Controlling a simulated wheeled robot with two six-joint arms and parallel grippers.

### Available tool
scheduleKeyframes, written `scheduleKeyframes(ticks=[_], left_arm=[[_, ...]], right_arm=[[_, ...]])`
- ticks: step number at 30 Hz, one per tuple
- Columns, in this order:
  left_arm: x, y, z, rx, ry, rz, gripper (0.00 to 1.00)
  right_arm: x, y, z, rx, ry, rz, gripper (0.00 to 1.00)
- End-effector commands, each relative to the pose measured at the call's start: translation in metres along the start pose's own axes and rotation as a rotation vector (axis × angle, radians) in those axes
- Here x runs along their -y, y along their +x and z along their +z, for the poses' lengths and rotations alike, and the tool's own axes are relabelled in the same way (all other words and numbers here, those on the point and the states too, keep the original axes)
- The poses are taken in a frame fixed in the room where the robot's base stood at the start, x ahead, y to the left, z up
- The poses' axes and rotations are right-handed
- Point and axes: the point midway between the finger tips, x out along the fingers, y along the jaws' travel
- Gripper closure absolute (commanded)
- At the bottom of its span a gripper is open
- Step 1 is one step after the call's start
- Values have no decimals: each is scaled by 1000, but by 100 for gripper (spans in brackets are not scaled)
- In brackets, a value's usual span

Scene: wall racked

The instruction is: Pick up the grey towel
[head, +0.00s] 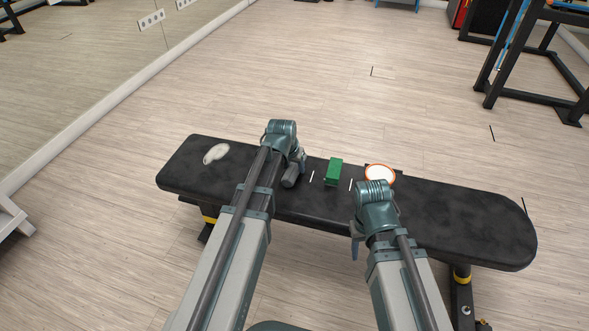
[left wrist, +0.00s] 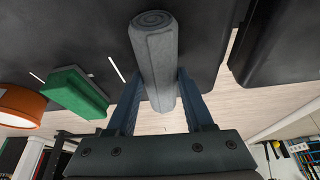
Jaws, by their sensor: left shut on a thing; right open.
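The grey towel (left wrist: 155,45) is rolled into a cylinder and sits between the two fingers of my left gripper (left wrist: 159,85) in the left wrist view. The gripper is shut on it. In the head view the towel (head: 291,179) shows as a small grey roll over the black bench (head: 465,225), partly hidden by my left arm. I cannot tell whether it touches the bench. My right gripper (head: 355,243) is open at the bench's near edge, mostly hidden by its own wrist.
A green block (head: 333,172) lies on the bench right of the towel. Beyond it is a round white thing with an orange rim (head: 380,173). A white object (head: 215,153) lies at the bench's left end. The floor behind the bench is mostly clear.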

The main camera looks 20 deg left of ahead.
Motion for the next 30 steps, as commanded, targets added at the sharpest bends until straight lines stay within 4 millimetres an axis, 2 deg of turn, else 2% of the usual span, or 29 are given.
scheduleKeyframes(ticks=[1, 3, 11, 17, 23, 30], left_arm=[[0, 0, 0, 0, 0, 0, 90], [0, 0, 0, 0, 0, 0, 100], [0, 0, 0, 0, 0, 0, 100], [0, -8, -3, 0, 0, 0, 100], [0, -29, -12, 0, 0, 0, 100], [0, -64, -26, 0, 0, 0, 100]], right_arm=[[0, 0, 0, 0, 0, 0, 50], [0, 0, 0, 0, 0, 0, 50], [0, 0, 0, 0, 0, 0, 50], [-1, -9, 1, 0, 0, 1, 50], [-4, -31, 2, 1, 2, 2, 50], [-8, -68, 5, 4, 9, 6, 50]])
